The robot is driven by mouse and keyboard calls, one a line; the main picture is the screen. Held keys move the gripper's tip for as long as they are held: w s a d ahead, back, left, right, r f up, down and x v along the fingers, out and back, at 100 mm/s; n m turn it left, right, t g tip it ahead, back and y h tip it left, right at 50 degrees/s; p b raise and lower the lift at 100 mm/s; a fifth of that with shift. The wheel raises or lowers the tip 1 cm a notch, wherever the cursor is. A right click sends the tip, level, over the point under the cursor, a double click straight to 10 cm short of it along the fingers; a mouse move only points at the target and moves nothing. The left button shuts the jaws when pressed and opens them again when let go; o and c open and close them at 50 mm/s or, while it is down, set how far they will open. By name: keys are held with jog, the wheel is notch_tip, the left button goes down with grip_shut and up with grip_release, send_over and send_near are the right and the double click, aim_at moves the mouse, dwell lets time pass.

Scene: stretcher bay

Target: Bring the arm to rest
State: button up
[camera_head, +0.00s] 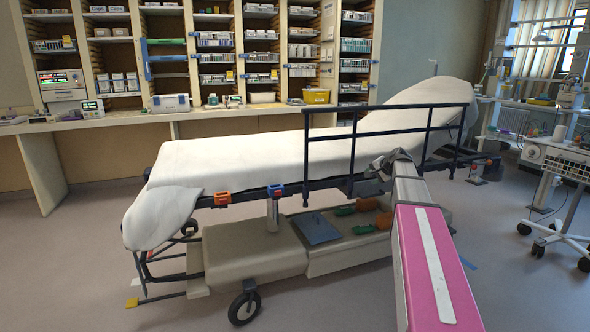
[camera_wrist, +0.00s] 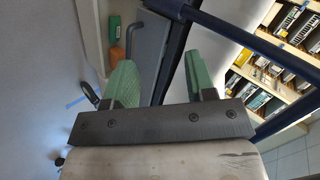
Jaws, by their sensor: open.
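My arm with its pink panel (camera_head: 432,262) reaches from the lower right of the head view toward the stretcher (camera_head: 250,155). My gripper (camera_head: 386,163) is at the near side rail (camera_head: 352,150), small and dark in that view; whether it touches the rail is hard to tell. In the wrist view my gripper (camera_wrist: 160,78) shows two green fingers spread apart with nothing held between them. The dark blue rail bars cross the wrist view at upper right, close to the right finger.
The stretcher has a white sheet, red and blue clips and a wheeled base (camera_head: 250,250). A counter (camera_head: 130,117) and stocked shelves (camera_head: 215,50) stand behind it. A wheeled equipment cart (camera_head: 560,165) stands at right. The floor at front left (camera_head: 70,270) is clear.

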jog(key=s+a+f+n+g+h, duration=0.1)
jog(key=s+a+f+n+g, duration=0.1)
jog(key=s+a+f, duration=0.45)
jog(key=s+a+f+n+g, duration=0.2)
jog(key=s+a+f, duration=0.1)
jog(key=s+f, duration=0.6)
jog(key=s+a+f+n+g+h, duration=0.1)
jog(key=s+a+f+n+g, duration=0.1)
jog(key=s+f, duration=0.5)
jog(key=s+a+f+n+g+h, duration=0.2)
jog(key=s+f, duration=0.4)
jog(key=s, duration=0.6)
jog(key=shift+s+a+f+n+g+h, duration=0.3)
jog(key=shift+a+f+n+g, duration=0.1)
jog(key=shift+a+n, duration=0.1)
